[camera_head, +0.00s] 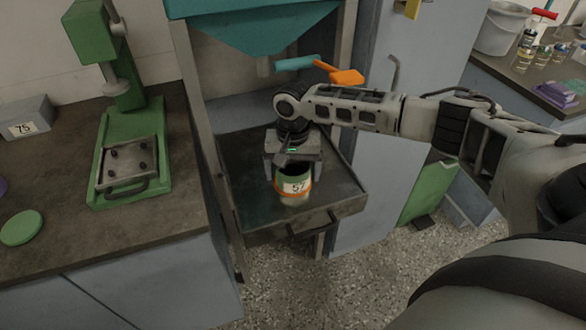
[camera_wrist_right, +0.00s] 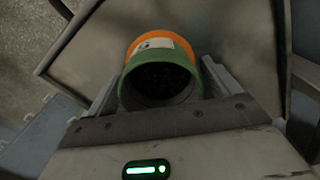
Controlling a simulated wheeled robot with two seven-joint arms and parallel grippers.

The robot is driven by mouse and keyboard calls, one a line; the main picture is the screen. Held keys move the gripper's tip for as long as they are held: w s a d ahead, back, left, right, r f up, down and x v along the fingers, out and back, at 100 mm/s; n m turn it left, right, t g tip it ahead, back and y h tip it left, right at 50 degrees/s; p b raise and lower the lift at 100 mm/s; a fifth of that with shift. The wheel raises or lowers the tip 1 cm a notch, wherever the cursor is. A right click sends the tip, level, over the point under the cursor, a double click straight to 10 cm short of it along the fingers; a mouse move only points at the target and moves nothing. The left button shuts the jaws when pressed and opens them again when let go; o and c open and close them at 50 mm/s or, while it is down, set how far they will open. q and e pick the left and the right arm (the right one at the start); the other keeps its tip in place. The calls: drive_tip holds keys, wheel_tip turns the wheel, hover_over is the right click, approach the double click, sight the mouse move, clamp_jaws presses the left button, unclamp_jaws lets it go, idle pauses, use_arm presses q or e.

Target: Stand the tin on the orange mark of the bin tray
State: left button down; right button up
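The tin (camera_head: 294,187) has a green rim, an orange band and a white label reading 57. It looks upright over the front middle of the dark bin tray (camera_head: 249,207); I cannot tell whether its base touches. My right gripper (camera_head: 292,166) points down at it. In the right wrist view, the tin (camera_wrist_right: 160,80) sits between both fingers of the right gripper (camera_wrist_right: 160,88), which appear closed on its sides. Its mouth faces the camera and its inside is dark. I cannot make out an orange mark on the tray apart from the tin's band. My left gripper is not in view.
A teal hopper (camera_head: 255,25) with an orange-ended lever (camera_head: 346,76) hangs above the tray, between metal posts. A green press (camera_head: 130,150) and a green lid (camera_head: 21,228) are on the left counter. A blue-grey cabinet (camera_head: 365,150) stands to the right.

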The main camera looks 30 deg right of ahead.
wheel_tip(320, 180, up, 12)
drive_tip(key=shift+r, duration=0.2)
idle(0.4)
idle(0.5)
